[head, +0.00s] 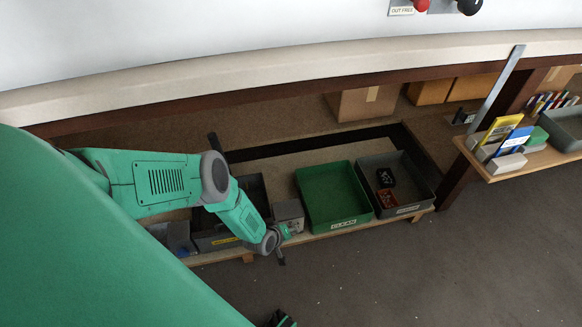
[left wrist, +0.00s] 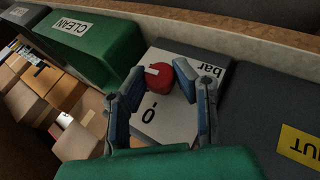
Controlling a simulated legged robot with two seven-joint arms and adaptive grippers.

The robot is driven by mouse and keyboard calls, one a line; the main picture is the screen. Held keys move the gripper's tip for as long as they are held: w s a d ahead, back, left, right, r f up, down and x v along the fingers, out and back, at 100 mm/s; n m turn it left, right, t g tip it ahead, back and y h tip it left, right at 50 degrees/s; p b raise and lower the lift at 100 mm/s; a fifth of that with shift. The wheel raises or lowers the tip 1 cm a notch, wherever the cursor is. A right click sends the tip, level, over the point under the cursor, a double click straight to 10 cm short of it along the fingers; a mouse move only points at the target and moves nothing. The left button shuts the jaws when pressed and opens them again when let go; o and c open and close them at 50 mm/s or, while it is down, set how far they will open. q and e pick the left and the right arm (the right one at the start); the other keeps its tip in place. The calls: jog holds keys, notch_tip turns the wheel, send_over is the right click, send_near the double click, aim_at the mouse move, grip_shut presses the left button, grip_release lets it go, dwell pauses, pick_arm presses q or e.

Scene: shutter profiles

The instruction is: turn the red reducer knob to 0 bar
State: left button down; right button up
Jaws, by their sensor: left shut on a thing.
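The red reducer knob (left wrist: 159,80) sits on a pale panel (left wrist: 182,125) in the left wrist view. It carries a white pointer mark. The panel shows "bar" and a "0", both inverted in this view; the pointer is turned away from the "0". My left gripper (left wrist: 160,73) has its two fingers on either side of the knob, shut on it. In the head view my left gripper (head: 281,243) is at the grey reducer box (head: 288,213) on the low shelf; the knob is hidden there.
A green bin marked CLEAN (head: 343,224) and a grey bin (head: 412,208) with small items stand right of the reducer. A dark bin with a yellow label (head: 225,241) stands left. Cardboard boxes (head: 362,103) lie behind. A side shelf (head: 522,166) holds packets and pens.

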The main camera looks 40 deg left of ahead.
pick_arm(q)
jog(key=shift+s+a+f, duration=0.1)
jog(key=shift+s, duration=0.1)
jog(key=c, duration=1.3)
grip_release()
jog(key=shift+v, duration=3.7)
